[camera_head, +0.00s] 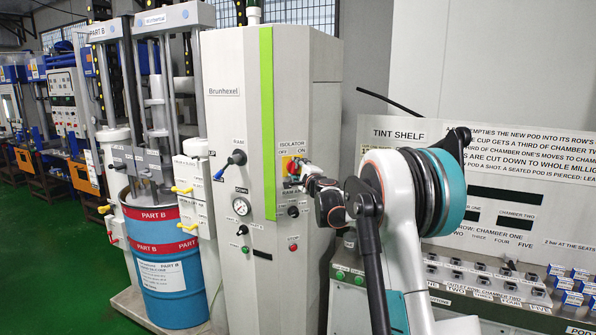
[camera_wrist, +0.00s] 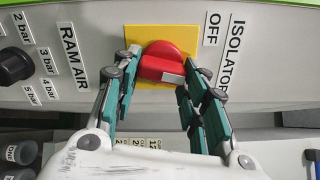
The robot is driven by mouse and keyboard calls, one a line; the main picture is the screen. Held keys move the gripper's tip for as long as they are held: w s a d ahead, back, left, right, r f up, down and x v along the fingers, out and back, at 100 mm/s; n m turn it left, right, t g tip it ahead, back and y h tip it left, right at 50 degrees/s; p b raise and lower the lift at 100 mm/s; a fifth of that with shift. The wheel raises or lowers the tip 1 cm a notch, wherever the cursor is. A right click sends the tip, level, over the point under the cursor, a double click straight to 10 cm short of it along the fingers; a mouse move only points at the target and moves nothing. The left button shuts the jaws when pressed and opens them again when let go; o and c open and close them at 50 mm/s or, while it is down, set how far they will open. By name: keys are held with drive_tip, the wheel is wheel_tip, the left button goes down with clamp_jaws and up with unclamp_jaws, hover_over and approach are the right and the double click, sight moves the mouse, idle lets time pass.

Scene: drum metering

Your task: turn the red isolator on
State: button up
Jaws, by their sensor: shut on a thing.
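The red isolator (camera_wrist: 166,63) is a round red knob with a raised bar grip, on a square yellow plate (camera_wrist: 150,32) in the wrist view. Its bar runs roughly crosswise in that view, and a pale mark shows on its near side. My gripper (camera_wrist: 162,66) has its teal-padded fingers on either side of the bar, shut on it. In the head view, the yellow plate (camera_head: 285,164) shows on the cabinet front under the ISOLATOR label, and my gripper (camera_head: 293,183) covers part of the knob. The OFF label (camera_wrist: 212,29) is readable beside the plate; the ON label is hidden in the wrist view.
The grey Brunhexel cabinet (camera_head: 225,130) also bears a black RAM AIR knob (camera_wrist: 14,65) close to my gripper, a blue-handled lever (camera_head: 228,164) and a gauge (camera_head: 241,207). A blue drum (camera_head: 166,280) stands left; the tint shelf (camera_head: 400,133) is right.

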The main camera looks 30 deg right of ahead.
drive_tip(key=m, duration=0.6)
drive_tip(key=shift+a+f, duration=0.1)
drive_tip(key=shift+f, duration=0.15)
drive_tip(key=shift+m, duration=0.3)
drive_tip(key=o, duration=1.1)
drive_tip(key=shift+c, duration=0.2)
drive_tip(key=s+a, duration=0.1)
drive_tip(key=s, duration=1.1)
drive_tip(key=shift+a, duration=0.25)
drive_tip(key=shift+a, duration=0.1)
